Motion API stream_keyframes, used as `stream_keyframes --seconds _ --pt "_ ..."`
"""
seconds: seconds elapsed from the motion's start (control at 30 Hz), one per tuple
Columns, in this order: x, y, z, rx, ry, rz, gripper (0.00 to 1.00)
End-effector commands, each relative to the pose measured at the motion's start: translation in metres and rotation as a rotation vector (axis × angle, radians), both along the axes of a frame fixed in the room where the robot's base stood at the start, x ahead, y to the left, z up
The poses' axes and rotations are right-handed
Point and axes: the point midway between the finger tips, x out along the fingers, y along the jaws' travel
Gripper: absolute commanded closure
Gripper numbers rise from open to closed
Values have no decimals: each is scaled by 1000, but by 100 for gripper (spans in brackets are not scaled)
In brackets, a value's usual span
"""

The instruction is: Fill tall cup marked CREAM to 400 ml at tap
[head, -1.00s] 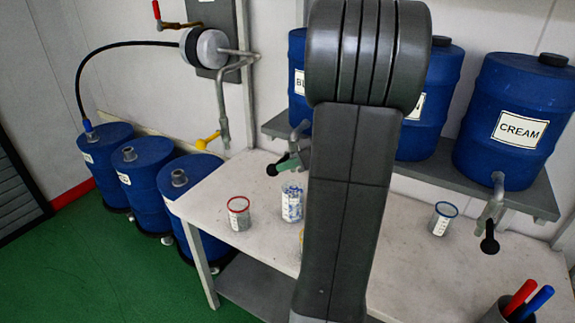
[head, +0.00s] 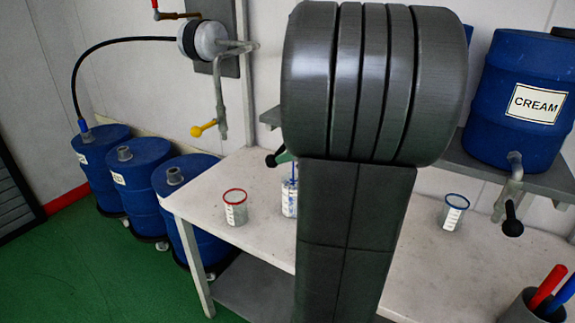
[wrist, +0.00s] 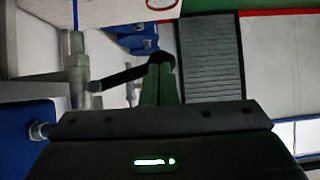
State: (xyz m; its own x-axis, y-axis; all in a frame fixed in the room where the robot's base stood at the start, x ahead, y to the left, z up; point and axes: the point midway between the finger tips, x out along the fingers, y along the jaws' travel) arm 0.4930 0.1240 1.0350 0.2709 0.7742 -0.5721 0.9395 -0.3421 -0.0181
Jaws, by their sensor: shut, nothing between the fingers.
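The barrel labelled CREAM (head: 520,105) stands on the shelf at right in the head view, its tap (head: 515,175) ending in a black-knobbed handle. A blue-rimmed clear cup (head: 453,213) stands on the table left of that tap. A taller cup (head: 289,200) stands partly hidden behind my arm; its marking is unreadable. A thin blue stream seems to fall into it. My gripper (wrist: 161,68) is shut and empty at the black handle (wrist: 125,77) of another tap (wrist: 76,65); I cannot tell whether they touch. A blue line (wrist: 75,25) runs from that spout.
A red-rimmed cup (head: 235,207) stands at the left of the table (head: 405,265). A cup of red and blue pens (head: 525,308) is at front right. Blue floor barrels (head: 185,190) and a wall pump (head: 205,40) are at left. My arm hides the middle.

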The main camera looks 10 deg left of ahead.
Motion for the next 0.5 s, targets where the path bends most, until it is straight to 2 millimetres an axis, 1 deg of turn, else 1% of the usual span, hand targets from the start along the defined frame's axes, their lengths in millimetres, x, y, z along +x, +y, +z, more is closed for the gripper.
stream_keyframes --seconds 0.03,0.23,0.33,0.4,0.5 --pt "-1 1 -12 -8 -26 2 100" --pt "-1 1 -19 -41 -116 2 100" --pt "0 0 -21 -56 -155 2 100" --pt "0 0 -14 -57 -155 1 100" --pt "0 0 -14 -57 -154 1 100"
